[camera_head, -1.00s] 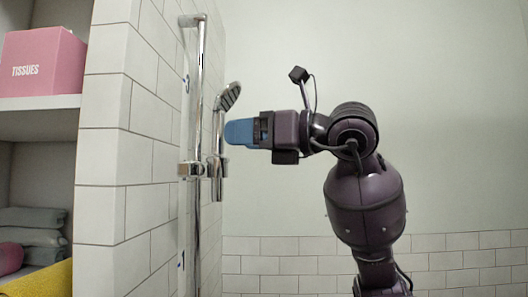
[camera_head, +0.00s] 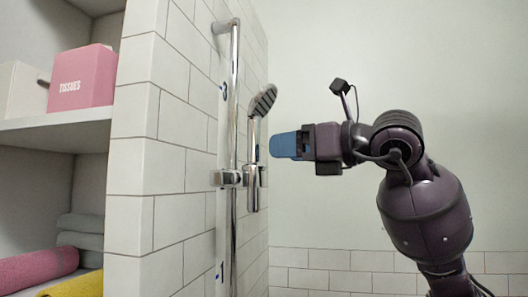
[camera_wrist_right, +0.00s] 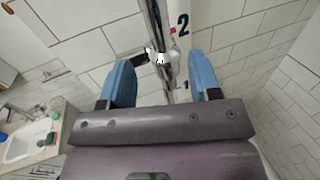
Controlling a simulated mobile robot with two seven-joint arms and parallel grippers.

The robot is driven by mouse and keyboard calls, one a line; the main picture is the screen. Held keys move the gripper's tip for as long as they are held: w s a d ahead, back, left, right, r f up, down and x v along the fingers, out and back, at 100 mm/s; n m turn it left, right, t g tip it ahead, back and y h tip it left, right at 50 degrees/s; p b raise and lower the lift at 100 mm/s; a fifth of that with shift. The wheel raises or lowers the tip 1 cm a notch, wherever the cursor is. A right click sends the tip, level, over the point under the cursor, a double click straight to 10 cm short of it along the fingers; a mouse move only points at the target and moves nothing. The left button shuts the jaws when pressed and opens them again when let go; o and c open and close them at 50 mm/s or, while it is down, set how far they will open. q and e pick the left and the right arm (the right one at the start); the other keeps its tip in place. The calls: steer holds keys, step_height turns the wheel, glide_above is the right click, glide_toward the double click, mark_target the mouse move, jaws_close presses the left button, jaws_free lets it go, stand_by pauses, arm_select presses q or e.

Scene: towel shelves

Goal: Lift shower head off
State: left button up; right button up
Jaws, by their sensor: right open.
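The shower head (camera_head: 263,100) is chrome with a grey face. Its handle (camera_head: 253,140) stands upright in a holder (camera_head: 229,178) on the chrome rail (camera_head: 234,90). My right gripper (camera_head: 272,145) has blue fingers and is just right of the handle, with a small gap in the head view. In the right wrist view the gripper (camera_wrist_right: 163,75) is open, with a finger on each side and nothing clasped. Chrome parts of the shower fitting (camera_wrist_right: 158,55) show ahead between the fingers; which part is which is hard to tell. My left gripper is not in view.
The tiled wall (camera_head: 175,150) lies behind and left of the rail. Shelves at the left hold a pink tissue box (camera_head: 82,78) and towels (camera_head: 35,268). The space right of the handle is clear except for my right arm. A white basin (camera_wrist_right: 25,145) shows in the wrist view.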

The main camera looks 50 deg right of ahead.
mark_target(266, 101)
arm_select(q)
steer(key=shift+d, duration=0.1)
arm_select(e)
steer(key=w, duration=0.5)
steer(key=w+a, duration=0.1)
steer(key=w, duration=0.1)
steer(key=shift+w+a, duration=0.1)
steer(key=shift+w, duration=0.1)
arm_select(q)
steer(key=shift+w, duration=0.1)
arm_select(e)
jaws_close()
steer(key=shift+r, duration=0.1)
steer(key=shift+r+p, duration=1.15)
steer(key=shift+r, duration=1.7)
steer(key=shift+s+r+p, duration=0.1)
steer(key=shift+r+p, duration=0.9)
steer(key=shift+r, duration=0.65)
arm_select(q)
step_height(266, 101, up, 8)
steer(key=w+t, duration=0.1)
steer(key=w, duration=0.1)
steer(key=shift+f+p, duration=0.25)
steer(key=shift+p, duration=0.1)
arm_select(e)
steer(key=shift+r, duration=0.45)
